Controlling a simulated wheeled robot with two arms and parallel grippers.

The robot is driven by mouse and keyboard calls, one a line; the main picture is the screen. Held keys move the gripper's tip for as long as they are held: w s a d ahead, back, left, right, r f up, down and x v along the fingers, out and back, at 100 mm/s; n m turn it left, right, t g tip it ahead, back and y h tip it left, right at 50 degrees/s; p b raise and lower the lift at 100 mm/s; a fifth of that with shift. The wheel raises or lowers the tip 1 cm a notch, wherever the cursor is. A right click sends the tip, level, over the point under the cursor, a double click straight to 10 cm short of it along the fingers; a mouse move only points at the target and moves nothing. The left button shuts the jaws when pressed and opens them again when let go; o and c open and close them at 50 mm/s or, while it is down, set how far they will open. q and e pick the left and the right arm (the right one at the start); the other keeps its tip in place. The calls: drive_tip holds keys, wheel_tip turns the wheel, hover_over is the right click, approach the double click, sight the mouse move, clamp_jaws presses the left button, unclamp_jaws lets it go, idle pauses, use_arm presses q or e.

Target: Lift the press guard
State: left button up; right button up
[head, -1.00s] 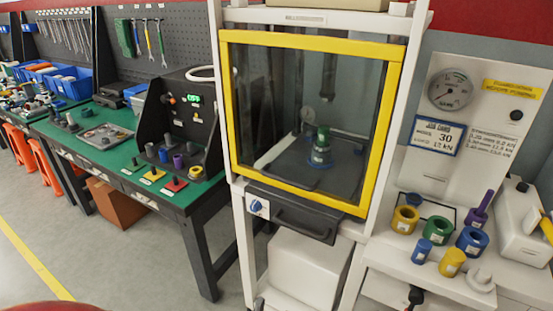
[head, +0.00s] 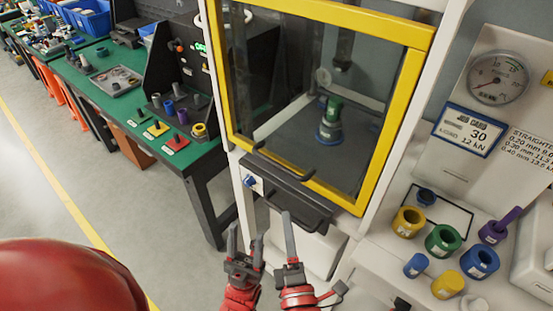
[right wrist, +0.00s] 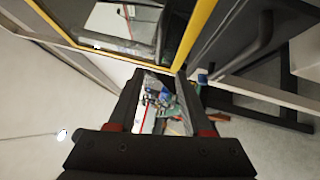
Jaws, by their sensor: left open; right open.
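The press guard is a clear panel in a yellow frame (head: 320,11), closed over the front of the press. A dark bar handle (head: 284,164) sits along its lower edge. Behind the panel, a green and blue part (head: 330,122) stands on the press bed. My left gripper (head: 245,240) is open and empty, below and in front of the guard. My right gripper (head: 288,238) is beside it to the right, seen nearly edge-on. In the right wrist view its fingers (right wrist: 158,85) are apart, with the yellow frame (right wrist: 197,32) beyond them. Neither gripper touches the guard.
A dark drawer-like front with a handle (head: 292,203) and a blue knob (head: 251,181) is below the guard. A green bench (head: 108,100) stands left. Coloured rings and cylinders, including a green ring (head: 443,240), sit on a white shelf at right. The floor at left is clear.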

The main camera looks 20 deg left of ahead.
drive_tip(key=b, duration=0.4)
approach(279, 165)
drive_tip(key=shift+f+p+x, duration=0.2)
drive_tip(key=shift+p+x, duration=0.75)
drive_tip(key=shift+x, duration=1.7)
drive_tip(key=shift+f+p+x, duration=0.2)
drive_tip(key=shift+p+x, duration=0.75)
drive_tip(key=shift+x, duration=1.65)
drive_tip(key=shift+a, duration=0.1)
clamp_jaws()
